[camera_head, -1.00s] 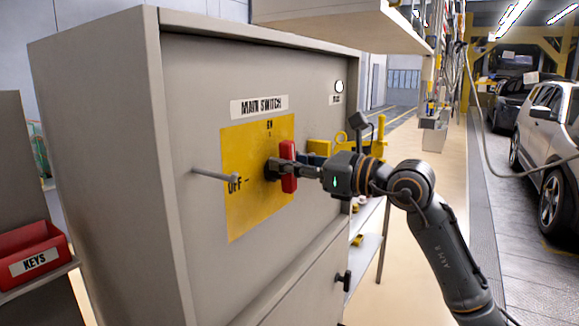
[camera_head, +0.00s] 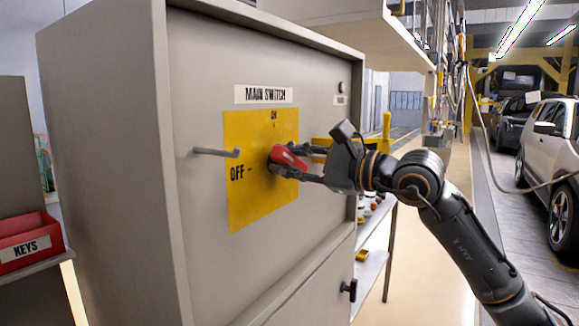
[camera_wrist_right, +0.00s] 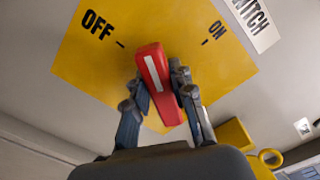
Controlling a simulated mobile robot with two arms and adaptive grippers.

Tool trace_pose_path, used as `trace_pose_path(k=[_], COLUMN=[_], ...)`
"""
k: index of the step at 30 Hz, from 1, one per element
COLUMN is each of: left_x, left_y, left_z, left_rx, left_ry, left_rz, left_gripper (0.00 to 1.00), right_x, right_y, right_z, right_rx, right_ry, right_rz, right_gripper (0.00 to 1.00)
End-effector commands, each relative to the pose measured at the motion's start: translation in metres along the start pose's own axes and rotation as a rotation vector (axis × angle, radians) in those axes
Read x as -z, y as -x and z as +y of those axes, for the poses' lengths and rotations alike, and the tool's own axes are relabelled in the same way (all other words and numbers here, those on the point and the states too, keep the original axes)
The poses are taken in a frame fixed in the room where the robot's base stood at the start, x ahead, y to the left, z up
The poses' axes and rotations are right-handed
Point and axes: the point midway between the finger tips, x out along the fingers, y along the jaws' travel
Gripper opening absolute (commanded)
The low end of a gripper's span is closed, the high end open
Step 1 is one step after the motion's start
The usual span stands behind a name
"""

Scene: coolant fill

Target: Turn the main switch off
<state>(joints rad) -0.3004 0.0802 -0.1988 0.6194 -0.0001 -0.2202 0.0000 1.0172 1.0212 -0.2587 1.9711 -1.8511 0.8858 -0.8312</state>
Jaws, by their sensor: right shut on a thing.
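The main switch has a red handle (camera_head: 287,157) with a white stripe, set on a yellow plate (camera_head: 245,205) on the grey cabinet front. The plate has ON at the top and OFF at the left. The handle is tilted. In the wrist view the handle (camera_wrist_right: 158,85) slants, its far end between the two marks and nearer OFF. My right gripper (camera_head: 290,162) is at the handle, with its fingers on either side, shut on it. Its fingers also show in the wrist view (camera_wrist_right: 160,98). My left gripper is not in view.
A metal peg (camera_head: 216,152) sticks out left of the plate. A small round lamp (camera_head: 340,87) at the cabinet's upper right looks dark. A knob (camera_head: 348,290) sits on the lower door. A red KEYS bin (camera_head: 28,243) is at left. Yellow parts stand behind the gripper.

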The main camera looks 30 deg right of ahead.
Motion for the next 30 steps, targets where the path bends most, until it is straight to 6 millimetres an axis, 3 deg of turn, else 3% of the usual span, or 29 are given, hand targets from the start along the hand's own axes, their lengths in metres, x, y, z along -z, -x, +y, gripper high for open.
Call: trace_pose_path(k=[15, 30], left_x=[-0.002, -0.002], left_y=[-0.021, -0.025], left_z=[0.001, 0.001], left_rx=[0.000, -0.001], left_ry=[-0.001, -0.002], left_rz=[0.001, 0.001], left_gripper=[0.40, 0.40], right_x=[0.004, 0.005], right_y=[-0.001, -0.001], right_z=[0.012, 0.013], right_rx=[-0.007, -0.005], right_ry=[0.413, 0.550], right_rz=[0.002, 0.003], right_gripper=[0.00, 0.00])
